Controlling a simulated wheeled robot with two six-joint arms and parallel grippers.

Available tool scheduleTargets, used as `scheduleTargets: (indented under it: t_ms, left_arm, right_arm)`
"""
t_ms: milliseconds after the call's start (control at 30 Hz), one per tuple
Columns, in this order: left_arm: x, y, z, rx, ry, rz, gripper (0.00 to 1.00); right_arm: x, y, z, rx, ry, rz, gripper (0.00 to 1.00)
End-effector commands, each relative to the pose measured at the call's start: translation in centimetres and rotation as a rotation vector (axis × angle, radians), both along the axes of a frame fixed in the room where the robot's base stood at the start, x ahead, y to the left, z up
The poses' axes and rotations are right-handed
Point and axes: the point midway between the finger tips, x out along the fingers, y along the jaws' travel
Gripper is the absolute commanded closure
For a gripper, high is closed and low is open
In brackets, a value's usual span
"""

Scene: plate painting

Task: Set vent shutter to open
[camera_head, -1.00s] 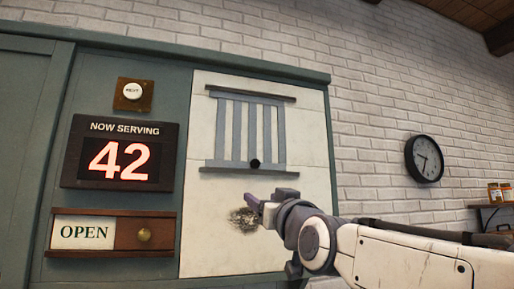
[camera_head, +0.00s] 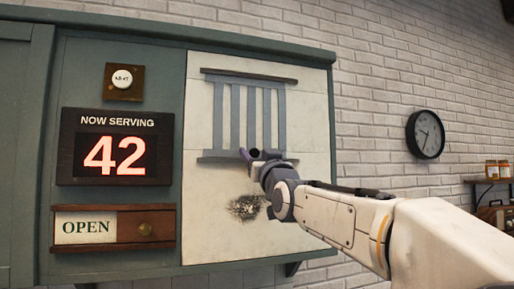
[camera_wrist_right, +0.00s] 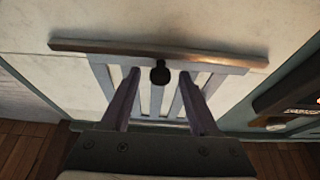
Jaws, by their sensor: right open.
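The vent shutter (camera_head: 248,115) is a grey slatted plate on a cream panel, between a dark upper rail and a lower rail. Pale gaps show between its slats. Its small dark knob (camera_wrist_right: 160,72) is at the lower rail (camera_wrist_right: 160,53), seen in the right wrist view. My right gripper (camera_head: 250,156) is at the knob in the head view and partly covers it and the lower rail. In the wrist view the open fingers (camera_wrist_right: 160,76) stand on either side of the knob, with gaps on both sides. My left gripper is not in view.
A dark smudge (camera_head: 246,207) marks the panel below. A clock (camera_head: 425,133) hangs on the brick wall.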

Motion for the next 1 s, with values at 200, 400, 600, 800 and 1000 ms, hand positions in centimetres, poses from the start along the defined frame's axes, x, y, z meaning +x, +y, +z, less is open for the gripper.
scheduleTargets:
  t_ms: [200, 400, 600, 800, 1000]
  left_arm:
    - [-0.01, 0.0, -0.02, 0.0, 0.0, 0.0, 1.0]
    - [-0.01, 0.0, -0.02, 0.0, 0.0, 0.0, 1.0]
    - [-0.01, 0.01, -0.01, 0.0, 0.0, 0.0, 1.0]
    - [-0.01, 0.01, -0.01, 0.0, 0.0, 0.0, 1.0]
    - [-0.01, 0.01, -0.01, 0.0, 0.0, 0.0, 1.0]
  right_arm:
    - [0.05, 0.0, -0.03, 0.0, 0.0, 0.0, 0.39]
    - [0.03, -0.02, -0.03, -0.001, 0.0, 0.0, 1.0]
    - [0.02, -0.02, -0.03, -0.001, 0.0, 0.0, 1.0]
    - [0.02, -0.03, -0.03, -0.001, 0.0, 0.0, 1.0]
    - [0.02, -0.03, -0.03, -0.001, 0.0, 0.0, 1.0]
